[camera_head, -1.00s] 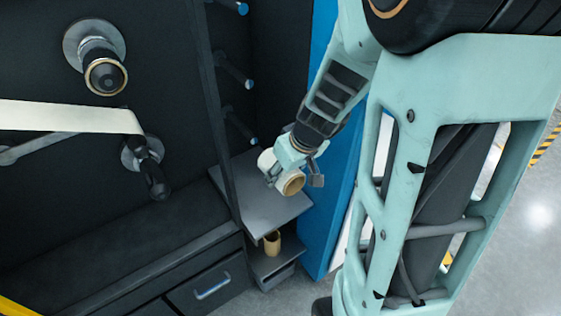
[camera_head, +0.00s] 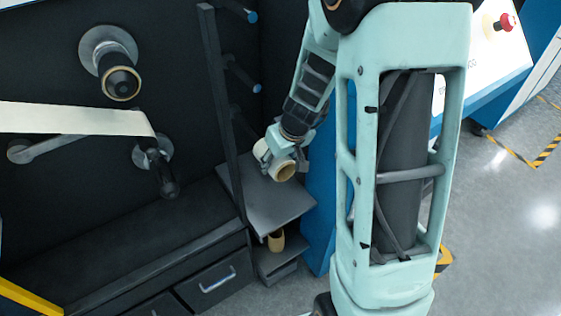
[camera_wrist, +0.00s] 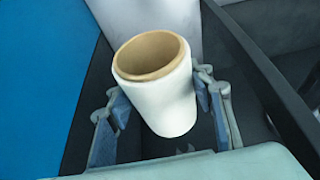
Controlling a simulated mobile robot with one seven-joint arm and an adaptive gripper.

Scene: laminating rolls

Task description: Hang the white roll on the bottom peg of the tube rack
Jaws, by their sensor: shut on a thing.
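The white roll (camera_wrist: 165,103) has a tan cardboard core and sits between the fingers of my gripper (camera_wrist: 165,112) in the wrist view. My gripper is shut on it. In the head view my gripper (camera_head: 283,160) holds the roll (camera_head: 285,172) above the grey shelf, its open core end facing the camera. The tube rack (camera_head: 226,110) is a dark upright post with blue-tipped pegs. An upper peg (camera_head: 243,12) and a middle peg (camera_head: 242,77) show. A lower peg (camera_head: 242,127) is partly seen left of my gripper, apart from the roll.
A grey shelf (camera_head: 262,205) lies below the roll, with a tan core (camera_head: 276,240) on a lower ledge. A blue panel (camera_head: 318,225) stands close to the right of the shelf. Machine spindles (camera_head: 121,82) and a white web (camera_head: 75,119) are at left.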

